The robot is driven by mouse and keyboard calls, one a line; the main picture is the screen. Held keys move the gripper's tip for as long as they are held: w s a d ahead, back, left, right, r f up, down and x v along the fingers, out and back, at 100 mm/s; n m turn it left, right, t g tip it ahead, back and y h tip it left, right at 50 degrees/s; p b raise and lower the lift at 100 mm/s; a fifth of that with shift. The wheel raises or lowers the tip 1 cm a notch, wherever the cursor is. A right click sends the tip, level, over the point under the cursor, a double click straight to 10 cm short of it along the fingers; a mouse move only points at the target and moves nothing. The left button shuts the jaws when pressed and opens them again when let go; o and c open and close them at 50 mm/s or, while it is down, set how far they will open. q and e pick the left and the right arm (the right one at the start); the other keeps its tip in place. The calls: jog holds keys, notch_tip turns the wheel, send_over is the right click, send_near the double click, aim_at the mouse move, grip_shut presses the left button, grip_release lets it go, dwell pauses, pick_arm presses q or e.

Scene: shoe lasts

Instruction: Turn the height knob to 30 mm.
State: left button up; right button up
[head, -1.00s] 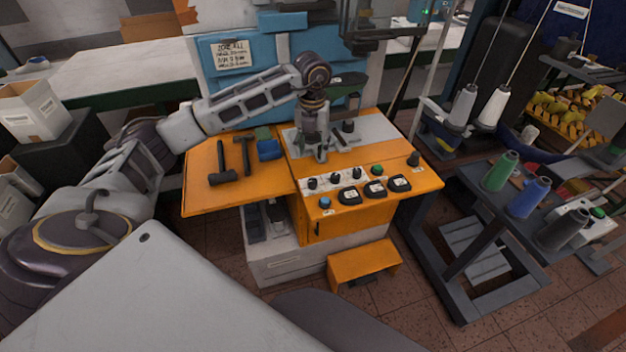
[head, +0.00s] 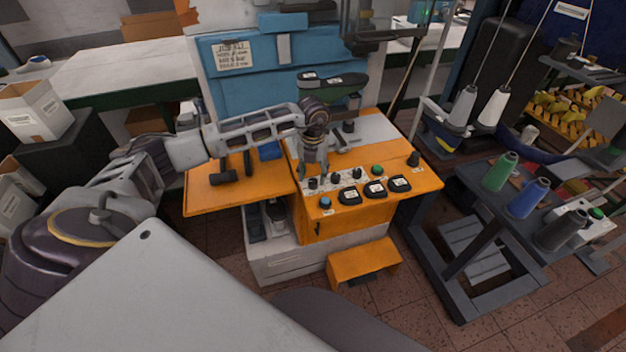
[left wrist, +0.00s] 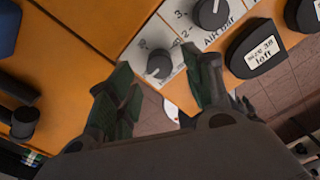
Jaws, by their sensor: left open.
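A row of black knobs sits on a white strip across the front of the orange machine table. The leftmost knob (head: 312,184) is just below my left gripper (head: 313,169). In the left wrist view this knob (left wrist: 159,65) lies beyond the gap between the two dark green fingertips (left wrist: 165,80), which are spread apart and empty. Its printed scale is partly visible, but its label and exact setting are too small to read surely. A second knob (left wrist: 211,13), labelled "AIR bar", lies to its right. My right gripper is not in view.
Several black blocks stand right of the gripper; one block (left wrist: 258,50) reads "size 38 left". A blue button (head: 326,202) and a green button (head: 378,170) are near the knobs.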

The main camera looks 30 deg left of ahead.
aim_at(313, 181)
pick_arm(q)
jog(key=shift+f, duration=1.7)
jog(key=c, duration=1)
